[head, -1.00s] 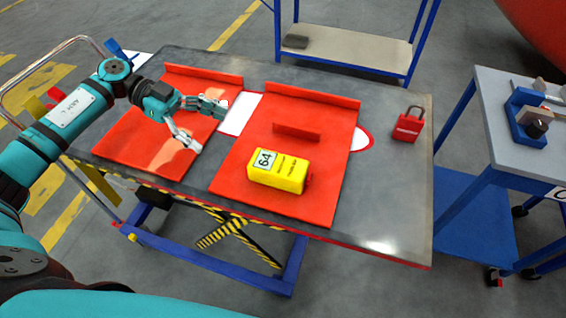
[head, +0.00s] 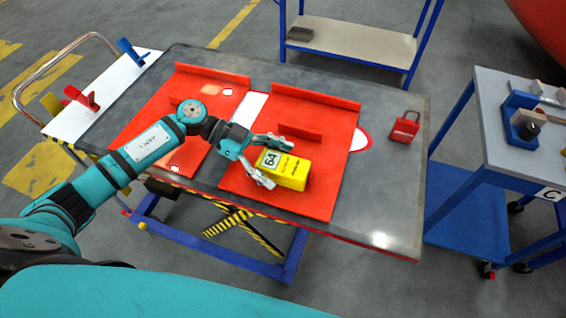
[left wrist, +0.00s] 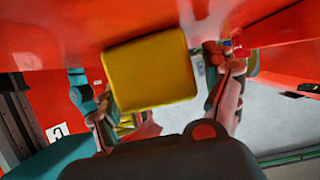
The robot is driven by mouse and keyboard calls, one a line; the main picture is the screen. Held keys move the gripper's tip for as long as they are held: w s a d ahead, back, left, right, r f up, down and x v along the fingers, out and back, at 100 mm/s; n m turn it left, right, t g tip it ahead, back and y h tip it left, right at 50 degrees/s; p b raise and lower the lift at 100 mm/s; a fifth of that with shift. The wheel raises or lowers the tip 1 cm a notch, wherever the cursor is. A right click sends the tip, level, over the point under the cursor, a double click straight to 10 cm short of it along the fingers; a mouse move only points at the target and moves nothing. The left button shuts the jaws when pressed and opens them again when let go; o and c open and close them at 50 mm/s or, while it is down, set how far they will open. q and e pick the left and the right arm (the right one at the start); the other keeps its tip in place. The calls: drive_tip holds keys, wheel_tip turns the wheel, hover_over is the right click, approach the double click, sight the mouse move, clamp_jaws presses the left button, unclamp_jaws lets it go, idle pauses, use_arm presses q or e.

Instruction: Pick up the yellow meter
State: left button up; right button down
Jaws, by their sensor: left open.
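The yellow meter (head: 290,170) lies on the right red panel (head: 325,195) of the table, its "64" label facing up at its left end. My left gripper (head: 264,160) is open at the meter's left end, its two fingers spread on either side of that end. In the left wrist view the meter (left wrist: 150,70) shows as a yellow face ahead, between the fingers of the gripper (left wrist: 168,100). I cannot tell whether the fingers touch it. My right gripper is not in view.
A low red ridge (head: 300,132) stands on the panel behind the meter. A red padlock (head: 404,128) lies on the table to the right. Bare grey tabletop (head: 385,190) lies right of the panel. A grey cart (head: 515,155) with blue tools stands further right.

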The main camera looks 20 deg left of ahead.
use_arm(q)
drive_tip(key=shift+d+f, duration=0.2)
drive_tip(key=shift+d, duration=0.35)
drive_tip(key=c, duration=1.5)
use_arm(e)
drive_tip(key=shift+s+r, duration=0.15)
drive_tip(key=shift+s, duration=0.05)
use_arm(q)
drive_tip(key=shift+r, duration=0.1)
drive_tip(key=shift+c, duration=0.2)
